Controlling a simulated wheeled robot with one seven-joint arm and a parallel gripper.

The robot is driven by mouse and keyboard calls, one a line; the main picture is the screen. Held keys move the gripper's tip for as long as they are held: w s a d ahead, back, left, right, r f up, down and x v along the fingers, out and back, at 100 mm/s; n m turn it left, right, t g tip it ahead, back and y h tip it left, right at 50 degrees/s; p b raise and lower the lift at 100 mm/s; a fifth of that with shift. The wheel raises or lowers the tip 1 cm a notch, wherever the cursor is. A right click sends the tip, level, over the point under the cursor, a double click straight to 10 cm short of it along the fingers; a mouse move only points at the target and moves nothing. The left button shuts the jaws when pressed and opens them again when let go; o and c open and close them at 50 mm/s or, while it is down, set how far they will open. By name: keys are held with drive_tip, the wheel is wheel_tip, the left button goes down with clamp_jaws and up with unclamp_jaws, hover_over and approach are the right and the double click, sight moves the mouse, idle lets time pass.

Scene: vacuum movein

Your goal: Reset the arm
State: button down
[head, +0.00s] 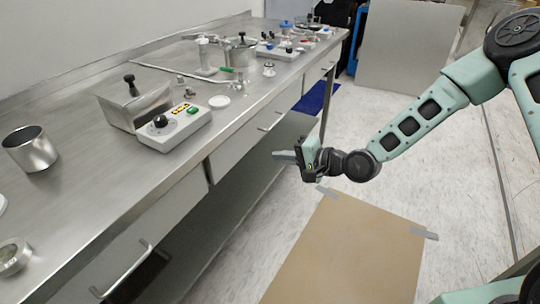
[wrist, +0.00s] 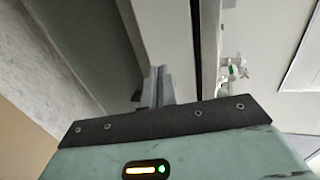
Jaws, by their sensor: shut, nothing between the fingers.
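My arm reaches in from the right in the head view, over the floor beside the steel counter (head: 240,105). My gripper (head: 277,154) points left toward the counter's drawer fronts, with free air around it. In the wrist view my gripper's fingers (wrist: 159,87) are together, with nothing between them. From the head view I cannot tell how far the fingertips are from the drawer fronts.
The counter holds a metal cup (head: 30,150), a white control box (head: 174,127), a pot (head: 238,53) and lab ware. Drawer handles (head: 125,268) stick out. A brown sheet (head: 345,255) lies on the floor. A grey panel (head: 408,45) stands behind. The floor between is open.

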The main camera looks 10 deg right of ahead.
drive_tip(key=s+d+r+n+g+h+p, duration=0.1)
drive_tip(key=s+r+n, duration=0.4)
drive_tip(key=s, duration=0.5)
drive_tip(key=s+d+r+n+g+h+p, duration=0.2)
drive_tip(key=s+r+n+g+h+p, duration=0.2)
drive_tip(key=s+r, duration=0.6)
drive_tip(key=s+d+r+n+g+h+p, duration=0.2)
drive_tip(key=s+r+n+g+h+p, duration=0.1)
drive_tip(key=s+r, duration=0.5)
drive_tip(key=s+n+h+p, duration=0.1)
drive_tip(key=s+n+h, duration=0.1)
drive_tip(key=s+h, duration=0.1)
drive_tip(key=shift+s+n, duration=0.4)
drive_tip(key=shift+a, duration=0.1)
